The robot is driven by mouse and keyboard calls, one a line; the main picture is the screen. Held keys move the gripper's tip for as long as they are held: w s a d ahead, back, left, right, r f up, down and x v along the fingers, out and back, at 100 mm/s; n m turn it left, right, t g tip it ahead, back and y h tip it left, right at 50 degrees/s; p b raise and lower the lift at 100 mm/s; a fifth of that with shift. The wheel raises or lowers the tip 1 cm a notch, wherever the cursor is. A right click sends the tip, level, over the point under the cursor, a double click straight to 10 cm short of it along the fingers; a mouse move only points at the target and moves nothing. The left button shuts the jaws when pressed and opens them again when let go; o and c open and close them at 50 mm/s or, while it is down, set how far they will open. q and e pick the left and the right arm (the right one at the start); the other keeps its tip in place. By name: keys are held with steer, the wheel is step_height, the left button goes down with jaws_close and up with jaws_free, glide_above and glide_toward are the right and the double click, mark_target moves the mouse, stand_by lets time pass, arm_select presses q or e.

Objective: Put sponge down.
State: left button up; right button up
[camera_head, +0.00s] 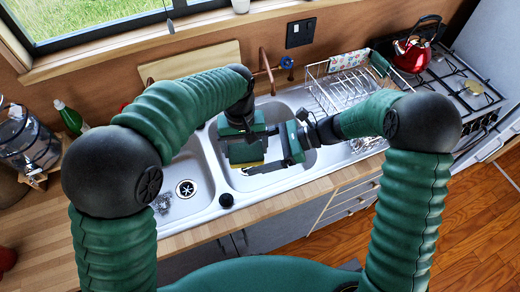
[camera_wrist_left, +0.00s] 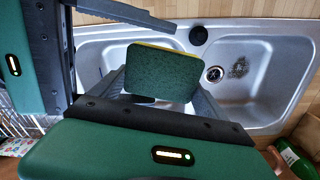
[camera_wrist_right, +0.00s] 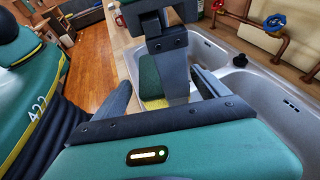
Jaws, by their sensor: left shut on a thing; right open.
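The sponge is a green block with a yellow side. It shows in the left wrist view (camera_wrist_left: 162,72), in the right wrist view (camera_wrist_right: 150,78) and as a small green and yellow block in the head view (camera_head: 245,154). My left gripper (camera_head: 243,145) is shut on it and holds it over the right basin of the sink (camera_head: 229,180). My right gripper (camera_head: 283,146) is open with nothing between its fingers, close to the right of the left gripper and the sponge.
The left basin with its drain (camera_head: 186,188) is beside it. A wire dish rack (camera_head: 345,85) stands right of the sink, and a red kettle (camera_head: 414,52) is on the stove (camera_head: 462,85). Copper pipes (camera_head: 266,70) rise behind the basins. Wooden counter (camera_head: 270,199) runs along the front.

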arm_select(q)
steer(key=shift+a, duration=0.3)
arm_select(e)
steer(key=shift+a, duration=0.25)
steer(key=c, duration=1.2)
arm_select(q)
steer(key=o, duration=0.7)
steer(key=shift+w, duration=0.1)
arm_select(e)
steer(key=shift+c, duration=1)
arm_select(q)
steer(key=o, duration=0.3)
steer(key=shift+d, duration=0.15)
arm_select(e)
steer(key=shift+d, duration=0.1)
arm_select(q)
steer(key=shift+o, duration=0.2)
